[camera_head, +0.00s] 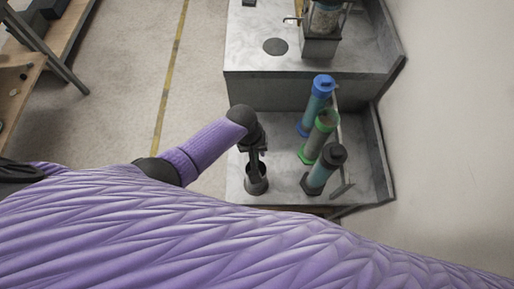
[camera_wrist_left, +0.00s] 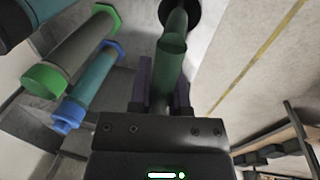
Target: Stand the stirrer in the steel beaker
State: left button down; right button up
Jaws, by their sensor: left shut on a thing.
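My left gripper (camera_head: 257,150) points down over the lower counter in the head view. In the left wrist view its two dark fingers (camera_wrist_left: 163,92) are shut on the stirrer (camera_wrist_left: 171,62), a greenish rod. The steel beaker (camera_head: 257,187) looks dark and stands upright on the counter, directly below the gripper. Its round dark mouth shows at the top edge of the left wrist view (camera_wrist_left: 192,9). The stirrer's far end overlaps this mouth; how deep it reaches inside is hidden. My right gripper is not in view.
Right of the beaker stand several capped cylinders: blue (camera_head: 318,104), green (camera_head: 319,136) and black-topped (camera_head: 324,169), beside a thin rail. A raised counter (camera_head: 252,48) with an apparatus (camera_head: 321,38) lies behind. A wall closes the right side. Open floor lies left.

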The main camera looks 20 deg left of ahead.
pick_arm(q)
jog(key=c, duration=0.5)
grip_release()
notch_tip(320, 180, up, 10)
jog(key=a+p, duration=0.1)
jog(key=p, duration=0.3)
jog(key=shift+s+a+p, duration=0.3)
jog(key=shift+a+p, duration=0.05)
jog(key=shift+a, duration=0.05)
